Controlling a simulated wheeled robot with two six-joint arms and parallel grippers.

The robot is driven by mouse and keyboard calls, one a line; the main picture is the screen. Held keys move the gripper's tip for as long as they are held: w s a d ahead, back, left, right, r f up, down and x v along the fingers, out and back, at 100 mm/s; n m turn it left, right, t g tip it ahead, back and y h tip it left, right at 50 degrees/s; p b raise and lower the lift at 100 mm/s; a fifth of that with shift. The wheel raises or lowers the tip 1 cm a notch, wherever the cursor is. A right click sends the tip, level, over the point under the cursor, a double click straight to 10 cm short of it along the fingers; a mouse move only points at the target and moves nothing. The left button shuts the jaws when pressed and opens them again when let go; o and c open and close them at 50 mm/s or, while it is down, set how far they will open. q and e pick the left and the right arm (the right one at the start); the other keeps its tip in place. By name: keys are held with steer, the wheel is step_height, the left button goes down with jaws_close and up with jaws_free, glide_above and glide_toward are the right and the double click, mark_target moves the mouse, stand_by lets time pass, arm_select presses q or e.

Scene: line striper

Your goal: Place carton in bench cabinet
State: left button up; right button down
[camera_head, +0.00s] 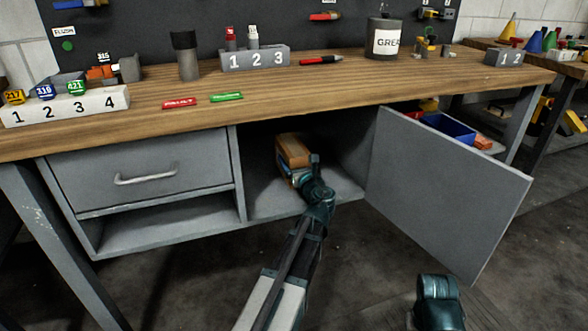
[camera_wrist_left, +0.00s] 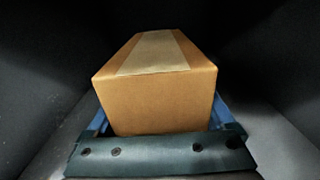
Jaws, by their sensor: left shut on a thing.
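The brown cardboard carton (camera_head: 292,149) is inside the open compartment of the grey bench cabinet (camera_head: 265,207). In the left wrist view the carton (camera_wrist_left: 155,95) has a pale tape strip along its top. My left gripper (camera_head: 288,171) reaches into the compartment and is shut on the carton, with blue fingers along both its sides. I cannot tell whether the carton's underside touches the cabinet floor. The cabinet door (camera_head: 450,190) stands wide open to the right. Only a teal part of my right arm shows at the bottom right; its gripper is not visible.
A closed drawer (camera_head: 140,170) with an open shelf under it is left of the compartment. The wooden benchtop (camera_head: 280,88) above carries numbered blocks, a grease can (camera_head: 384,40) and red and green labels. A blue bin (camera_head: 449,127) shows behind the door.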

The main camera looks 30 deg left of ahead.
arm_select(q)
steer(key=shift+f, duration=0.6)
steer(key=shift+r, duration=0.15)
arm_select(e)
steer(key=shift+f, duration=0.5)
steer(key=shift+f, duration=0.1)
arm_select(q)
steer(key=o, duration=1.6)
steer(key=shift+s+d, duration=0.1)
steer(key=shift+s, duration=0.05)
steer(key=v, duration=1.1)
steer(key=shift+s+d, duration=0.25)
steer(key=shift+d, duration=0.05)
